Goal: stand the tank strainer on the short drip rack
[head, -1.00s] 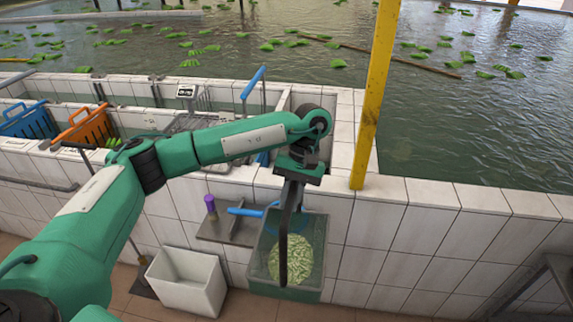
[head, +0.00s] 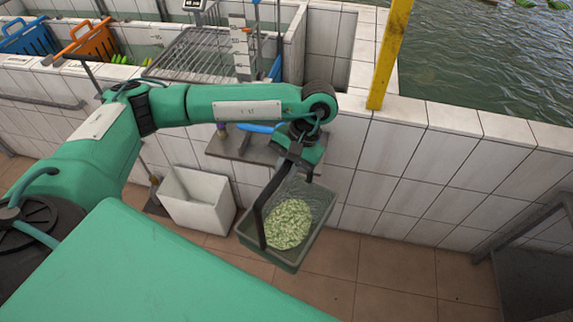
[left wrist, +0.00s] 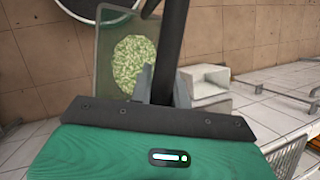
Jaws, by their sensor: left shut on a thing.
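The tank strainer (head: 318,205) looks like a deep grey-green basket with pale green bits in its bottom and a dark upright handle. It hangs tilted in front of the tiled wall. My left gripper (head: 300,150) is above it, shut on the handle; the left wrist view shows the dark bar between the fingers (left wrist: 162,88) and the basket (left wrist: 103,62) beyond. A wire rack (head: 205,52) lies over the tank behind the wall, and a low dark metal stand (head: 535,270) is at the right edge. I cannot tell which is the short drip rack.
A white bin (head: 197,203) stands on the floor left of the strainer. A grey shelf (head: 222,150) juts from the wall behind my arm. A yellow post (head: 390,50) rises from the wall top. Blue and orange baskets are at the far left. Floor right of the strainer is clear.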

